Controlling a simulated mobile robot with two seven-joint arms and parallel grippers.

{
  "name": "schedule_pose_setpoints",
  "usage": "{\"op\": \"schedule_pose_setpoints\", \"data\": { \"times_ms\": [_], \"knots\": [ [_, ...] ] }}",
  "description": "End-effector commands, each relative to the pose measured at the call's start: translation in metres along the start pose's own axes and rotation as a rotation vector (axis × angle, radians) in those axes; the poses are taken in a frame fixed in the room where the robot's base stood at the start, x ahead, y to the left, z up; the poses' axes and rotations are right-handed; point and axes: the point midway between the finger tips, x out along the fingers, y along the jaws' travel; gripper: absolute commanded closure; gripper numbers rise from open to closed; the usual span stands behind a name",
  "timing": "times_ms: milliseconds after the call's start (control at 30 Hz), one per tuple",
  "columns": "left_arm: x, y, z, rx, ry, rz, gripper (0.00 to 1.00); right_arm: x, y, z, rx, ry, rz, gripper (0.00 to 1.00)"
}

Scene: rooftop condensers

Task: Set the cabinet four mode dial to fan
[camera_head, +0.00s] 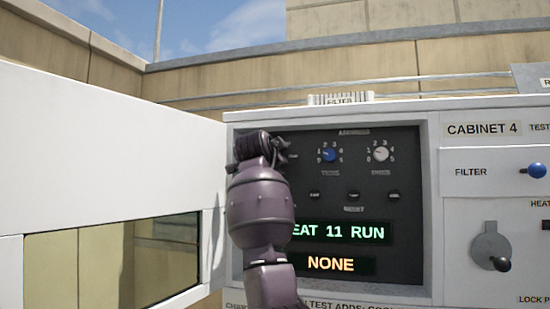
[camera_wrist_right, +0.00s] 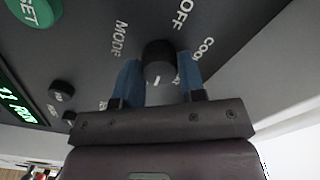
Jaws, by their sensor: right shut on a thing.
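The mode dial (camera_wrist_right: 159,58) is a black round knob with a short white mark, beside MODE, OFF and COOL lettering in the right wrist view. The mark is on its lower side in that picture; the label it faces is hidden or unreadable. My right gripper (camera_wrist_right: 160,78) is shut on the dial, one blue finger on each side. In the head view my right wrist (camera_head: 262,150) covers the dial at the upper left of the dark panel (camera_head: 400,215). The green display (camera_head: 340,232) reads "EAT 11 RUN", its left end covered. My left gripper is out of view.
Two selector knobs, blue (camera_head: 329,155) and white (camera_head: 381,154), sit right of my wrist, above several small black knobs. An orange display (camera_head: 331,264) reads NONE. The open white door (camera_head: 110,150) stands left. CABINET 4's right face has a blue filter knob (camera_head: 537,170) and a lever (camera_head: 491,248).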

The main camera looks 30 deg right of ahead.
Motion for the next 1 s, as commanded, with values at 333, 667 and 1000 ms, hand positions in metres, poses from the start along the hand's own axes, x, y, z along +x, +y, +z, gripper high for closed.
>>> {"op": "schedule_pose_setpoints", "data": {
  "times_ms": [333, 667, 1000],
  "knots": [
    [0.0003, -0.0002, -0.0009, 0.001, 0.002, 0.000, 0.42, -0.0002, 0.0004, 0.0005, 0.136, -0.002, 0.000, 0.86],
    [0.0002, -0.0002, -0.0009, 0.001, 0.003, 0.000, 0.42, 0.0000, 0.0008, 0.0004, 0.159, -0.001, 0.001, 0.86],
    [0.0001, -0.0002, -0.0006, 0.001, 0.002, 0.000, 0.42, 0.0000, 0.0008, 0.0003, 0.158, -0.001, 0.001, 0.43]
  ]
}}
